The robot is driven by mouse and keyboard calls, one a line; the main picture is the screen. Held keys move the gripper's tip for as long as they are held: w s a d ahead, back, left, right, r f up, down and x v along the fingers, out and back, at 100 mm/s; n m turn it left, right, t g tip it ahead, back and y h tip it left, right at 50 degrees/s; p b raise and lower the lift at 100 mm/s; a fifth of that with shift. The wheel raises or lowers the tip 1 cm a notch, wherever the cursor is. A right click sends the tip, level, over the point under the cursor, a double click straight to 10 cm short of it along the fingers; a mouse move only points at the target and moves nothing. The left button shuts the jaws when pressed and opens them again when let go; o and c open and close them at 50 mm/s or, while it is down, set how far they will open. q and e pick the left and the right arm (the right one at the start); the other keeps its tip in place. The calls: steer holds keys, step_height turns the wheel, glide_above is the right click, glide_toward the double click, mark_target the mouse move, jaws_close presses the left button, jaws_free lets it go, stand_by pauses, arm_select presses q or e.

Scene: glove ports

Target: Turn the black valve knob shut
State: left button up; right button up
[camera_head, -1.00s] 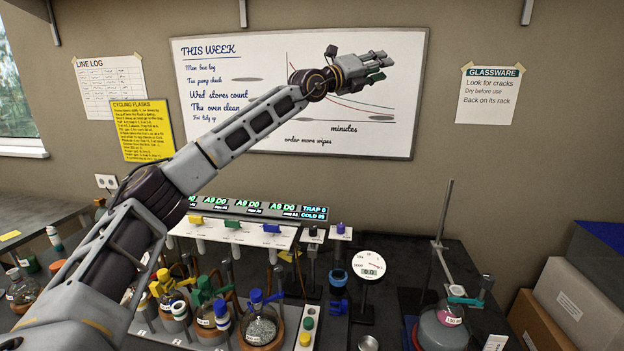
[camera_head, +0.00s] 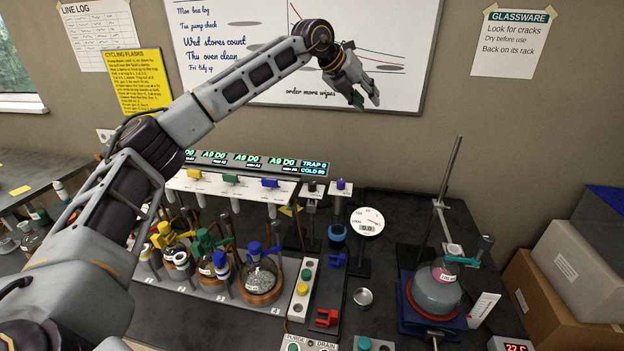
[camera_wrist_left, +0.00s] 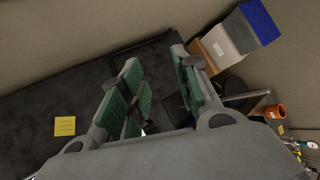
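My left gripper (camera_head: 367,97) hangs in the air in front of the whiteboard, above and right of the black knob in the head view, touching nothing. In the left wrist view its green-padded fingers (camera_wrist_left: 160,95) are apart with nothing between them. The black knob cannot be made out in the wrist view. My right gripper is not in view.
The white manifold (camera_head: 222,187) carries yellow, green and blue knobs, with several stoppered flasks below. A round gauge (camera_head: 367,222) stands right of the knobs. A clamp stand with a flask (camera_head: 436,288) is further right. Cardboard boxes (camera_head: 548,298) stand at the far right.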

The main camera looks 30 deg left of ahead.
arm_select(q)
steer(key=s+a+f+g+y, duration=0.3)
steer(key=s+a+f+g, duration=0.1)
steer(key=s+f, duration=0.15)
steer(key=m+g+y, duration=0.2)
steer(key=g, duration=0.2)
glide_above(312, 182)
step_height(312, 182, down, 2)
steer(key=shift+s, duration=0.1)
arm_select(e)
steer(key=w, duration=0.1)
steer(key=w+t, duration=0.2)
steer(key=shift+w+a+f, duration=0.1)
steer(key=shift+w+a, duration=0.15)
arm_select(q)
steer(key=shift+d+f, duration=0.1)
steer(key=shift+f, duration=0.05)
step_height(312, 182, down, 14)
steer(key=shift+r+p, duration=0.25)
steer(key=shift+p, duration=0.05)
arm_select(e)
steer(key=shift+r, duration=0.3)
arm_select(q)
jaws_close()
